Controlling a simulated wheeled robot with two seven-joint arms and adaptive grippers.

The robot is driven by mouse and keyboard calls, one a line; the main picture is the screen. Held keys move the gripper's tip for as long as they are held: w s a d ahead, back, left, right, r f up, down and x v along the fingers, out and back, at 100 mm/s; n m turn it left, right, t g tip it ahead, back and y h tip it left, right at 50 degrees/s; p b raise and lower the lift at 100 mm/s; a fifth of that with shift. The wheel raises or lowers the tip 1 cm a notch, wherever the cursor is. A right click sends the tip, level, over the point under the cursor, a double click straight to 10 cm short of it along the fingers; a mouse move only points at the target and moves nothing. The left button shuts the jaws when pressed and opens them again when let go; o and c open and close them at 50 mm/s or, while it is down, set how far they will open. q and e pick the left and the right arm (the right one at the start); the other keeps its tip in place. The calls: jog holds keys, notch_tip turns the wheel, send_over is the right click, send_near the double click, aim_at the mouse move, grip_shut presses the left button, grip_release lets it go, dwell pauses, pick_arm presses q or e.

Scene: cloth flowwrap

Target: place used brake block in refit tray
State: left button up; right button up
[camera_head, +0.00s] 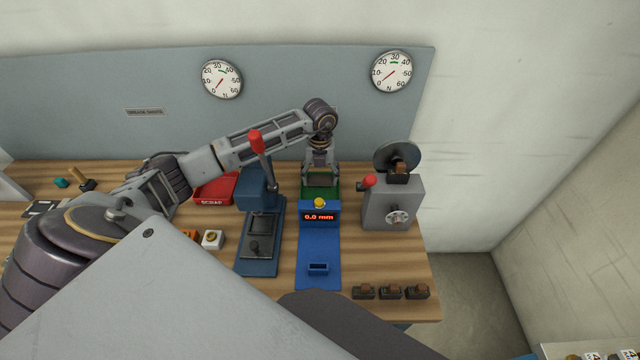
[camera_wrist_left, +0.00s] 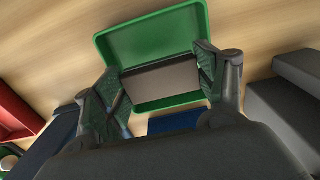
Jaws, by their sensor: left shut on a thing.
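My left gripper (camera_head: 320,180) reaches over the lever press to the back of the bench and points down at the green tray (camera_head: 312,194). In the left wrist view the gripper (camera_wrist_left: 162,88) is shut on a grey-brown brake block (camera_wrist_left: 160,85), with one finger at each end. The block is over the green tray (camera_wrist_left: 112,45), within its rim. I cannot tell whether it touches the tray floor. In the head view the block is mostly hidden by the gripper. My right gripper is not in view.
A blue gauge (camera_head: 319,217) reading 0.0 mm stands in front of the tray. The lever press (camera_head: 258,190) and red scrap tray (camera_head: 214,190) are left. A grey machine with a wheel (camera_head: 392,205) is right. Several brake blocks include a row at the front right (camera_head: 390,292).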

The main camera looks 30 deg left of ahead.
aim_at(320, 184)
pick_arm(q)
jog(key=shift+f, duration=1.85)
jog(key=shift+f, duration=0.2)
jog(key=o, duration=0.9)
jog(key=shift+r, duration=0.1)
